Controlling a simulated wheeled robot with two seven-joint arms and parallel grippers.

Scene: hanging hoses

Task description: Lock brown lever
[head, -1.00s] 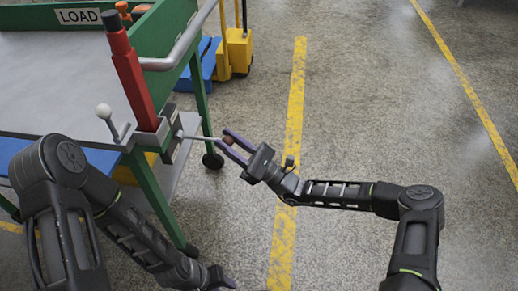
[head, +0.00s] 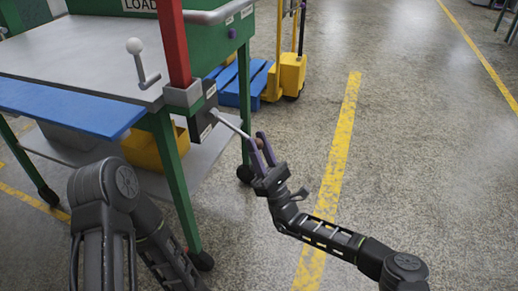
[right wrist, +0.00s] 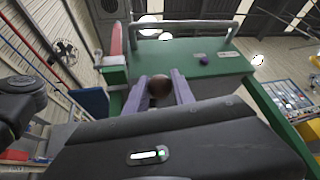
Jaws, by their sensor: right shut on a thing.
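The brown lever is a thin pale rod (head: 231,124) with a round brown knob (head: 259,143). It sticks out from a dark block (head: 203,112) on the table's corner and slopes down to the right in the head view. My right gripper (head: 259,141) is shut on the knob, with a purple finger on each side. The knob (right wrist: 159,87) also shows between the fingers in the right wrist view. My left arm enters at the lower left of the head view; its gripper is outside the frame.
A green-framed table (head: 70,60) stands at the left, with a red post (head: 174,45) and a white-knobbed lever (head: 143,66). A yellow pallet truck (head: 290,75) and blue pallet stand behind. The floor to the right is clear.

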